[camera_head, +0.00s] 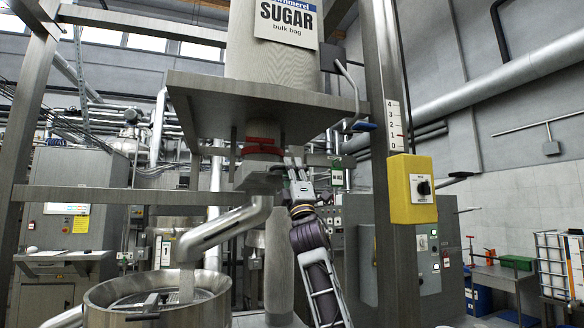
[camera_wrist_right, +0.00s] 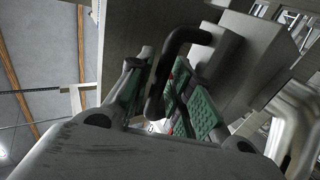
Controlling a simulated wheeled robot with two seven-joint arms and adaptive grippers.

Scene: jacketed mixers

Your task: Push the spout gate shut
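The spout gate (camera_head: 260,176) is a grey metal block under a red clamp (camera_head: 262,148), below the bulk bag (camera_head: 270,65) marked SUGAR. A bent metal spout (camera_head: 225,228) runs from it down left to above a round mixer (camera_head: 110,318). A pale column (camera_head: 187,284) shows below the spout mouth. My right gripper (camera_head: 297,170) is just right of the gate. In the right wrist view, a dark bent handle (camera_wrist_right: 172,65) beside a grey block (camera_wrist_right: 245,58) lies between the gripper's green-padded fingers (camera_wrist_right: 160,90). They look apart; contact is unclear. My left gripper is not seen.
A steel frame post (camera_head: 388,100) with a scale and a yellow switch box (camera_head: 413,188) stands right of my gripper. A metal shelf (camera_head: 260,98) is above it. Grey cabinets (camera_head: 75,205) stand behind at left.

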